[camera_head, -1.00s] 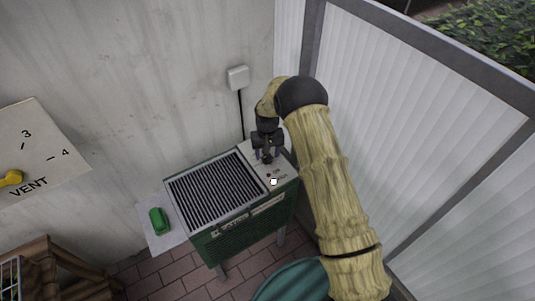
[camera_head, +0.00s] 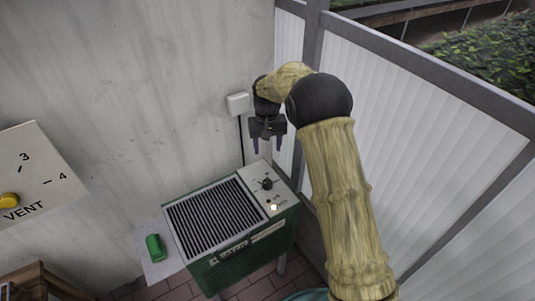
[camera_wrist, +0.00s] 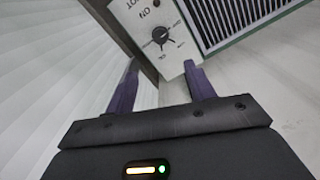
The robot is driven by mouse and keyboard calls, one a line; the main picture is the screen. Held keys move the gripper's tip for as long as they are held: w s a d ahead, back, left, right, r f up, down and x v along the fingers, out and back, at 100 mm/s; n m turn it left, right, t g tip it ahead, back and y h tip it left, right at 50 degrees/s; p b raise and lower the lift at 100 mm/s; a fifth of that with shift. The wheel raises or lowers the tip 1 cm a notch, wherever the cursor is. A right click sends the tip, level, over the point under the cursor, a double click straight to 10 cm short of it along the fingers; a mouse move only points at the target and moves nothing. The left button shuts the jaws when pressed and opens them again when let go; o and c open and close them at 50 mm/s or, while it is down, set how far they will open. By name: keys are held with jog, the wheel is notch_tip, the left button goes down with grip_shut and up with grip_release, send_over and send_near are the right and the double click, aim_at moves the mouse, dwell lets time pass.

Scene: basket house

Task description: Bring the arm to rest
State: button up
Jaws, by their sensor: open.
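My arm reaches up from the lower right in the head view. My gripper (camera_head: 268,146) is open and empty, held above and behind the control panel of a green heater-like unit (camera_head: 240,248). In the wrist view my gripper (camera_wrist: 160,82) shows two purple fingers spread apart with nothing between them. The black knob (camera_wrist: 160,36) on the unit's pale panel lies beyond the fingertips, apart from them. The knob also shows in the head view (camera_head: 266,184). A small light glows on the panel near it.
A green object (camera_head: 155,247) lies on the unit's left side shelf (camera_head: 158,266). A white wall box (camera_head: 237,103) with a cable is close left of my gripper. A ribbed white partition (camera_head: 400,120) stands to the right. A VENT dial panel (camera_head: 38,180) is at far left.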

dwell(0.5)
jog(key=s+d+r+t+p, duration=0.1)
jog(key=s+d+r, duration=0.3)
jog(key=s, duration=0.5)
jog(key=s+d+r+m+p, duration=0.1)
jog(key=s+d+r+p, duration=0.2)
jog(key=s+d, duration=0.4)
jog(key=s+d+r+m+t+p, duration=0.1)
jog(key=s+d+r, duration=0.4)
jog(key=s, duration=0.6)
jog(key=shift+s+d+t+p, duration=0.3)
jog(key=shift+s+d+p, duration=0.05)
jog(key=shift+d+p, duration=0.45)
